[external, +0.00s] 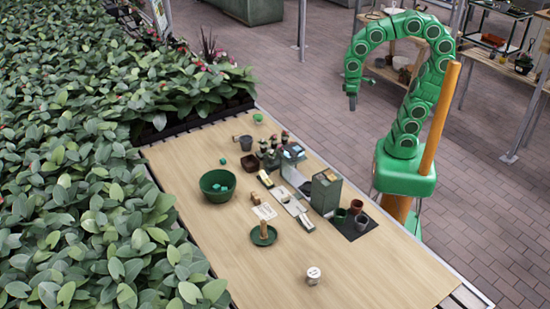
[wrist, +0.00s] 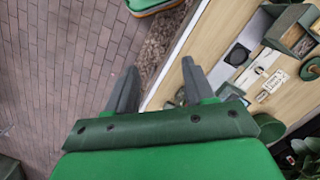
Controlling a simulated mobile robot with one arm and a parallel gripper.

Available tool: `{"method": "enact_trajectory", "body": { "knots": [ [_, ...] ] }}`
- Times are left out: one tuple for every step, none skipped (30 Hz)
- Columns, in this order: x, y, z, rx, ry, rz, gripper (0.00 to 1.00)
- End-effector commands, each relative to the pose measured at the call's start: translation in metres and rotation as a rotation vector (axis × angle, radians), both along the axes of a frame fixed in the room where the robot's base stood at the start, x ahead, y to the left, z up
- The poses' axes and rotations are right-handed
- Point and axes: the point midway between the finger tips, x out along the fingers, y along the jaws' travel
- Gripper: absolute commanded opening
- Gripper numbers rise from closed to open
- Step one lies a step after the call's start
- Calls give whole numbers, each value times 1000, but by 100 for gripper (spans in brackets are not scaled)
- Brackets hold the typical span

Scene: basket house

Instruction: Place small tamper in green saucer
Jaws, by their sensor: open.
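A round green saucer (external: 254,239) lies on the wooden table in the external view. A small upright wooden piece (external: 263,228), which looks like the small tamper, stands in it. Part of the saucer (wrist: 308,75) shows at the right edge of the wrist view. My gripper (external: 352,101) hangs over the paved floor beyond the table's far right side, well apart from the saucer. In the wrist view my gripper (wrist: 157,75) has its two fingers spread with nothing between them.
A green bowl (external: 217,197) holds teal pieces left of the saucer. A small wooden block (external: 255,198), cards, a grey-green box (external: 326,190) and several pots crowd the table's middle. A white cup (external: 313,275) stands near the front. Dense plants (external: 80,150) border the left side.

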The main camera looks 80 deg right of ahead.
Motion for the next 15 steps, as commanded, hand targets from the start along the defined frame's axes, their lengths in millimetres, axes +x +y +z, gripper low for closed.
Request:
{"method": "enact_trajectory", "body": {
  "knots": [
    [-14,-5,-1,4,-1,14,53],
    [-22,-8,-3,5,0,24,53],
    [-32,-11,-5,6,2,37,53],
    [-40,-14,-7,7,4,46,53],
    [-47,-16,-9,8,5,57,53],
    [-55,-19,-10,8,4,69,53],
    [-61,-21,-11,9,4,77,53],
    [-67,-22,-13,10,5,84,53],
    [-73,-24,-15,11,8,96,53],
    [-78,-25,-17,13,11,102,53],
    [-82,-25,-18,15,13,108,53],
    [-86,-26,-19,16,14,115,53],
    [-88,-27,-20,16,14,119,53],
    [-89,-27,-21,17,14,122,53],
    [-91,-27,-21,18,13,125,53]
  ]
}}
